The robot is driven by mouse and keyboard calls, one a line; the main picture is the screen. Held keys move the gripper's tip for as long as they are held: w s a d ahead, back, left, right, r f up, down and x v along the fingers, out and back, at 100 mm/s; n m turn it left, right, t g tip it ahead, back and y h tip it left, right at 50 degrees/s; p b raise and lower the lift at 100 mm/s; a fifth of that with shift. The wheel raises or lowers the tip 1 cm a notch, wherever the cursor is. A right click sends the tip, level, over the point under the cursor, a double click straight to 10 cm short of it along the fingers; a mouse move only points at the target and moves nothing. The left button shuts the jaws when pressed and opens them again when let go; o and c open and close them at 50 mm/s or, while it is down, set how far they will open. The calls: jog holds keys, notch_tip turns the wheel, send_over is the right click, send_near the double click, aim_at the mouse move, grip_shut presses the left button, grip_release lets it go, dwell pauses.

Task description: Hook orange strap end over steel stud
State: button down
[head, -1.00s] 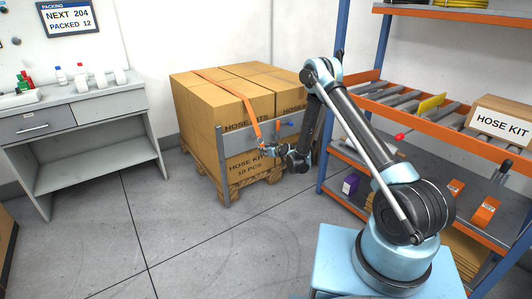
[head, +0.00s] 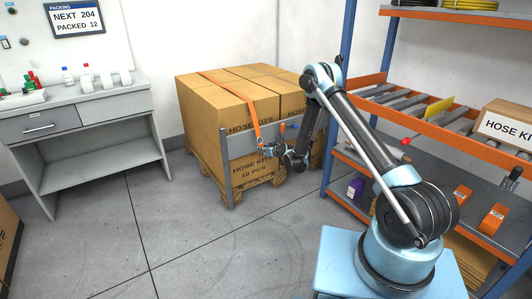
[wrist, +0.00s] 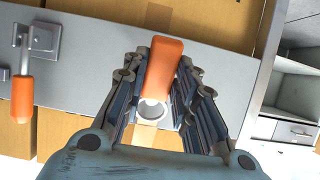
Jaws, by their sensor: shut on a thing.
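The orange strap (head: 230,88) runs over the top of the stacked cartons and down their front to my gripper (head: 268,150). In the wrist view my gripper (wrist: 155,100) is shut on the orange strap end (wrist: 164,68), with its fingers on both sides. A round pale metal piece (wrist: 152,109) shows at the strap end between the fingers. I cannot tell whether it is a ring on the strap or the steel stud. The grey steel panel (head: 240,143) stands behind the gripper, in front of the cartons. No separate stud can be made out in the head view.
A latch with an orange handle (wrist: 22,100) sits on the panel, left of the gripper in the wrist view. Cartons (head: 205,110) stand on a wooden pallet (head: 215,178). A blue and orange shelf rack (head: 345,90) is at right, a grey workbench (head: 95,110) at left. The floor between is clear.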

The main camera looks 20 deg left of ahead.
jog(key=shift+w+a, duration=0.65)
jog(key=shift+a, duration=0.15)
jog(key=shift+w+a+f, duration=0.35)
jog(key=shift+a+f, duration=0.15)
jog(key=shift+a, duration=0.05)
jog(key=c, duration=1.2)
grip_release()
jog(key=shift+w, duration=0.1)
jog(key=shift+d, duration=0.1)
